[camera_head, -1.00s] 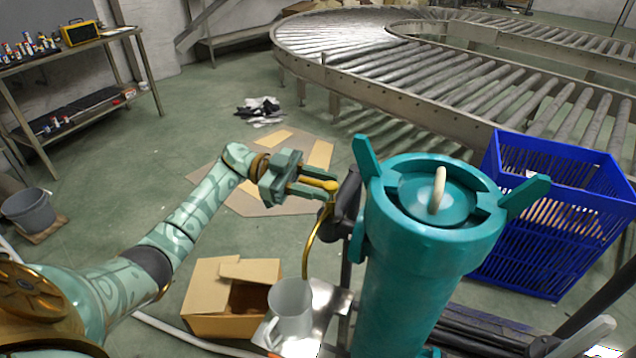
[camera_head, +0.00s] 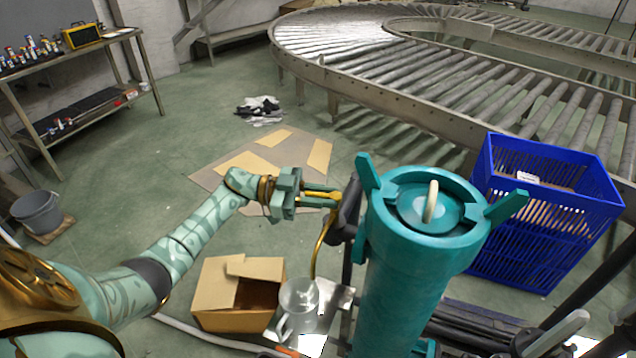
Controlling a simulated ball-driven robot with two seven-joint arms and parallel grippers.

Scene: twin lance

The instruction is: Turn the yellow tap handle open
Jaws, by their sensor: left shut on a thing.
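The yellow tap handle (camera_head: 322,194) sits at the top of a thin curved brass spout (camera_head: 320,245), on the left side of a teal cylinder (camera_head: 418,265). My left gripper (camera_head: 318,199) is shut on the handle, with its fingers pointing right. A clear jug (camera_head: 298,300) stands under the spout on a shiny metal plate (camera_head: 338,298). I cannot tell whether anything flows from the spout. My right gripper is not in view.
An open cardboard box (camera_head: 232,312) stands left of the jug. A blue crate (camera_head: 545,215) is on the right, beside the cylinder. A roller conveyor (camera_head: 400,90) curves behind. Flat cardboard (camera_head: 215,172) lies on the floor.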

